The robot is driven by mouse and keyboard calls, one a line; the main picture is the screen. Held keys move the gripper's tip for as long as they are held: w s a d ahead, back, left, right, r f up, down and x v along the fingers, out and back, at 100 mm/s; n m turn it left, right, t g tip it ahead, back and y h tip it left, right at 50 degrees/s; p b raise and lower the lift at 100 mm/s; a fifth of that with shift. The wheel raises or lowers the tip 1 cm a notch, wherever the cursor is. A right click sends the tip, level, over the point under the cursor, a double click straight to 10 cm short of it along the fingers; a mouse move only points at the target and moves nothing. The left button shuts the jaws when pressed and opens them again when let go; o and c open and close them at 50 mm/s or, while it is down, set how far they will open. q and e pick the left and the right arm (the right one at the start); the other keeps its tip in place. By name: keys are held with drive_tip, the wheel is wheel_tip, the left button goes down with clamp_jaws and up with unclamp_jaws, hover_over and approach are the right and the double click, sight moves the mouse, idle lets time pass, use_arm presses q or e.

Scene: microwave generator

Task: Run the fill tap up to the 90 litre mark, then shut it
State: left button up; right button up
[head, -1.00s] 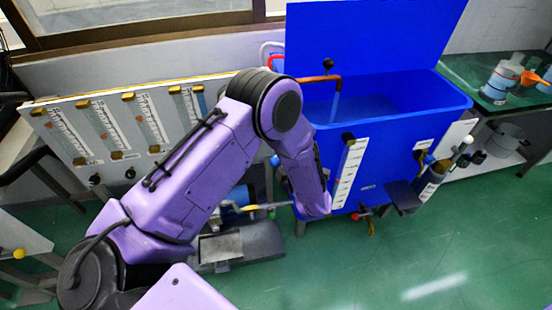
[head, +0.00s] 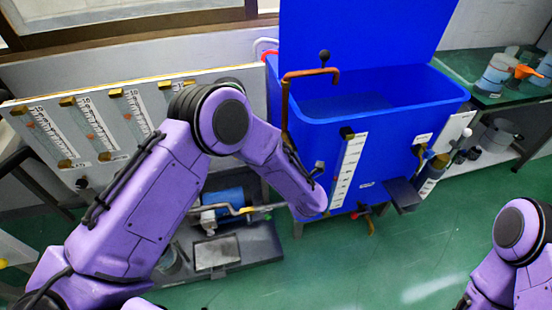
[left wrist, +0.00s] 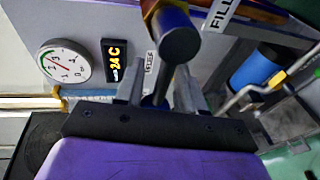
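The blue tank (head: 400,150) stands open, with water (head: 345,105) inside. A copper fill pipe (head: 310,73) with a black knob bends over its rim; I see no stream under the spout. A white level scale (head: 348,172) is on the tank's front; its figures are too small to read. My left arm hides its gripper in the head view. In the left wrist view, my left gripper (left wrist: 160,82) has its fingers apart on either side of a dark tap handle (left wrist: 178,40), near a FILL label (left wrist: 220,14). My right gripper is out of view.
A round dial (left wrist: 64,62) and a 24 C display (left wrist: 116,60) are beside the tap. A panel of gauges (head: 60,130) stands at the left. A machine with a blue cylinder (head: 222,200) is below my left arm. A green bench (head: 455,70) is at the right.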

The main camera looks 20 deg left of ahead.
use_arm(q)
drive_tip(key=shift+d, duration=0.3)
drive_tip(key=v, duration=1)
drive_tip(key=shift+s+d+r, duration=0.1)
drive_tip(key=shift+s, duration=0.05)
drive_tip(key=s+a+f+m+h+p, duration=0.1)
drive_tip(key=s+a+f+m+h, duration=0.25)
drive_tip(key=f+m, duration=0.35)
drive_tip(key=s+a+f+m+h, duration=0.25)
drive_tip(key=f+m+h, duration=0.25)
drive_tip(key=m, duration=0.4)
drive_tip(key=s+a+f+m+g+p, duration=0.1)
drive_tip(key=s+a+f+g, duration=0.1)
drive_tip(key=s, duration=0.5)
drive_tip(key=s+a+f+m+g, duration=0.2)
drive_tip(key=s+a, duration=0.3)
drive_tip(key=s, duration=0.3)
drive_tip(key=s+a+f+m+g+p, duration=0.1)
drive_tip(key=s+a+f+g, duration=0.1)
drive_tip(key=s, duration=0.6)
drive_tip(key=shift+s+a+f+g+p, duration=0.25)
drive_tip(key=shift+a+f+g+p, duration=0.1)
drive_tip(key=shift+a+g, duration=0.65)
